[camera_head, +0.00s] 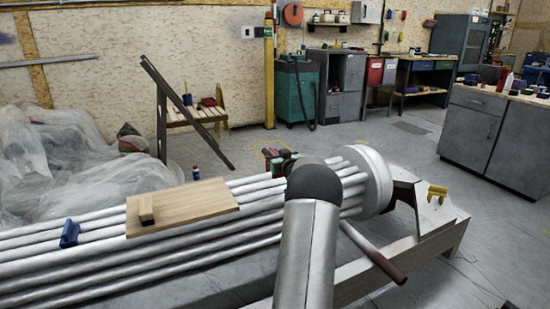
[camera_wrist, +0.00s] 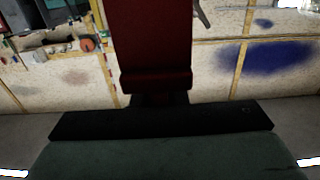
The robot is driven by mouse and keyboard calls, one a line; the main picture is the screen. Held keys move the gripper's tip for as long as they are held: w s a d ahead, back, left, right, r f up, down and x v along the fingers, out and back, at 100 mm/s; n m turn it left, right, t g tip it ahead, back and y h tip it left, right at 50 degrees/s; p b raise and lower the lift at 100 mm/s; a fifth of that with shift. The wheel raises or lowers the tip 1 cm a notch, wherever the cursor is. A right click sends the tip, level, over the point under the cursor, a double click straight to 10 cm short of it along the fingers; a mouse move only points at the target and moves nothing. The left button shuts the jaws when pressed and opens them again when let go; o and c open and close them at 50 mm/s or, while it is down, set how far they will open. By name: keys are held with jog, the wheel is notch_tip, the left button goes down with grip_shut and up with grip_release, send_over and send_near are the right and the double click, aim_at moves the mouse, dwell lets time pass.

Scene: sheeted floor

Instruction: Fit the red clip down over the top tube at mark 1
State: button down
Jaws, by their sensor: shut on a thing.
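The red clip (camera_wrist: 155,42) stands upright in the middle of the wrist view, dark and in shadow. My gripper (camera_wrist: 157,98) is shut on its lower end. In the head view my arm hides most of the gripper; a small red, green and dark patch (camera_head: 280,160) shows just left of the arm, and I cannot tell what it is. The top tube (camera_head: 258,185) is the uppermost of several silver tubes running from the left to a round pale end piece (camera_head: 376,181). I cannot make out mark 1. The wrist view shows the wall behind the clip, no tube.
A blue clip (camera_head: 70,233) sits on the tubes at left. A wooden board (camera_head: 195,203) with a small block (camera_head: 146,208) lies across them. A yellow clip (camera_head: 437,193) is on the wooden stand at right. Plastic sheeting (camera_head: 60,160) heaps behind the tubes.

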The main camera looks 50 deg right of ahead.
aim_at(275, 188)
jog(key=shift+f+b, duration=0.1)
jog(key=shift+b, duration=0.4)
notch_tip(275, 188, down, 3)
jog(key=b, duration=0.4)
jog(key=shift+f, duration=3.7)
jog(key=shift+f, duration=0.1)
jog(key=c, duration=1.4)
grip_release()
jog(key=shift+o, duration=0.2)
jog(key=shift+s, duration=0.1)
jog(key=p+v, duration=0.3)
jog(key=v, duration=1.4)
jog(key=shift+a, duration=0.15)
